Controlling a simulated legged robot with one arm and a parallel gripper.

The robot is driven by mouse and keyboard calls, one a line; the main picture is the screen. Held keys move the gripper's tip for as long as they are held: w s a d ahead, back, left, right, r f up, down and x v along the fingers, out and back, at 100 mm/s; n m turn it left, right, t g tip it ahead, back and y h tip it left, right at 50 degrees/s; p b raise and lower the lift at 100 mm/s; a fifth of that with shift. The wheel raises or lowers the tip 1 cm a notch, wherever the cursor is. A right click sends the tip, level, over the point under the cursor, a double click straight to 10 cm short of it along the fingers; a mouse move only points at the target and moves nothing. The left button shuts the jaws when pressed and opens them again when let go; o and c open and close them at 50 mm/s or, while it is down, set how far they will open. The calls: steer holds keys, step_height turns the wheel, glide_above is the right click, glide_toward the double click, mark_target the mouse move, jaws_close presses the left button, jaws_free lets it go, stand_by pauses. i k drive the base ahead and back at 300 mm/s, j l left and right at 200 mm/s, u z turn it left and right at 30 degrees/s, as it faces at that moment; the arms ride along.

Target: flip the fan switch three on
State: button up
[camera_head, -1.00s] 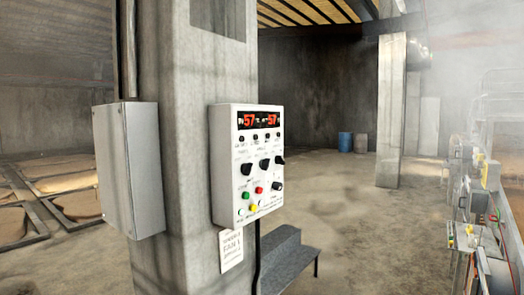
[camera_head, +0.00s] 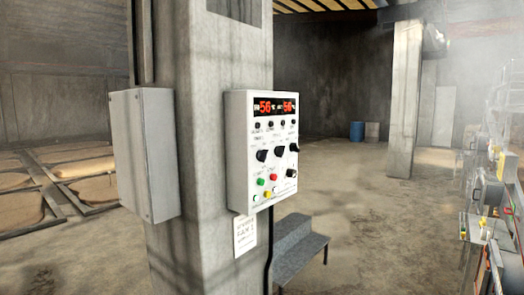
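A white control panel (camera_head: 262,150) is mounted on a concrete pillar in the middle of the view. Its red display (camera_head: 275,106) appears to read 56 on both sides. Below it are a row of small dark knobs (camera_head: 271,125), three larger black switches (camera_head: 279,152), a lower black knob (camera_head: 291,173), and green, red, yellow and white buttons (camera_head: 267,181). The labels are too small to read, so I cannot tell which switch is fan three. My gripper is not in view.
A grey metal box (camera_head: 145,155) is on the pillar's left face. A grey step bench (camera_head: 298,245) stands behind the pillar. Equipment with wires (camera_head: 488,205) lines the right edge, under steam. Open concrete floor (camera_head: 390,225) lies between.

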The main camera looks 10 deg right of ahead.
mark_target(293, 146)
steer(key=i+l, duration=0.55)
steer(key=l, duration=0.25)
steer(key=i+l+z, duration=0.1)
steer(key=i+l, duration=0.5)
steer(key=l, duration=0.15)
steer(key=i+l, duration=0.6)
steer(key=l, duration=0.15)
steer(key=z, duration=0.05)
